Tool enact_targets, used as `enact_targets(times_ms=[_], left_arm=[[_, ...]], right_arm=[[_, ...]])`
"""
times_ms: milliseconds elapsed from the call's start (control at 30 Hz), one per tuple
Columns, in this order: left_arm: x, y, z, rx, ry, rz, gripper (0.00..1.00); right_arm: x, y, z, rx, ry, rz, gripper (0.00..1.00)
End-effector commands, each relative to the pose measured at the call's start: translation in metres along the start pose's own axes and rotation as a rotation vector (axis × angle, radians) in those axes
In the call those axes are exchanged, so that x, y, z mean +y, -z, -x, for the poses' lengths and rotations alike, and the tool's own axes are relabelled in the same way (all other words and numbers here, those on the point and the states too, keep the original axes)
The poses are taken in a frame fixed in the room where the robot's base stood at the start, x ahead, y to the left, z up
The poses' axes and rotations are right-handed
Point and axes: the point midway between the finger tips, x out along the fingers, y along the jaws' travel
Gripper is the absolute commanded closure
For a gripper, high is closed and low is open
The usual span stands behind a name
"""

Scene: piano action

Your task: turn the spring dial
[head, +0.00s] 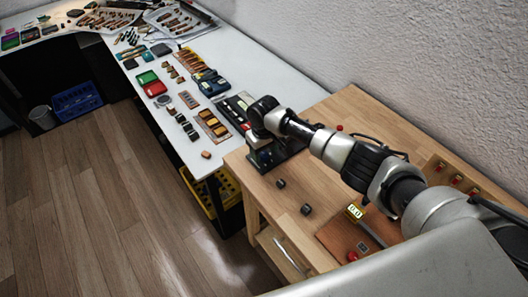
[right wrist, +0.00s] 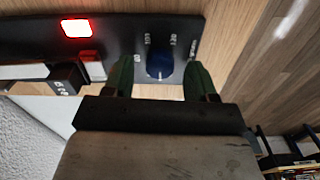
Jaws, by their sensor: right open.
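The spring dial (right wrist: 160,66) is a round blue knob on a black panel (right wrist: 130,28), with small white marks printed around it. My right gripper (right wrist: 160,62) is open, with one green finger on each side of the dial and a visible gap on both sides. In the head view my right gripper (head: 257,132) is at the black device (head: 288,149) on the wooden table, and the wrist hides the dial there. My left gripper is not in view.
A lit red lamp (right wrist: 76,28) and a white-and-red switch (right wrist: 93,68) sit on the panel beside the dial.

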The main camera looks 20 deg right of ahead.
Motion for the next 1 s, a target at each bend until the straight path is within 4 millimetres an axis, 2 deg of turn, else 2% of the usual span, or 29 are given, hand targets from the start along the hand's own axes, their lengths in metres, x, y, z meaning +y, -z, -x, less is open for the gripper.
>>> enact_targets(times_ms=[300,500,667,1000], left_arm=[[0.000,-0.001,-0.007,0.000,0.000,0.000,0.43],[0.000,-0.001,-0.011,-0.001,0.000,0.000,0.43],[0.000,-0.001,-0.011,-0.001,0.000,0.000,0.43],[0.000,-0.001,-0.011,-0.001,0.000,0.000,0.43]], right_arm=[[0.000,0.001,0.062,0.005,-0.001,0.000,0.43],[0.000,0.001,0.090,0.003,-0.001,0.000,0.43],[0.000,0.000,0.098,0.001,-0.001,-0.001,0.43],[0.000,0.000,0.098,0.001,-0.001,-0.001,0.43]])
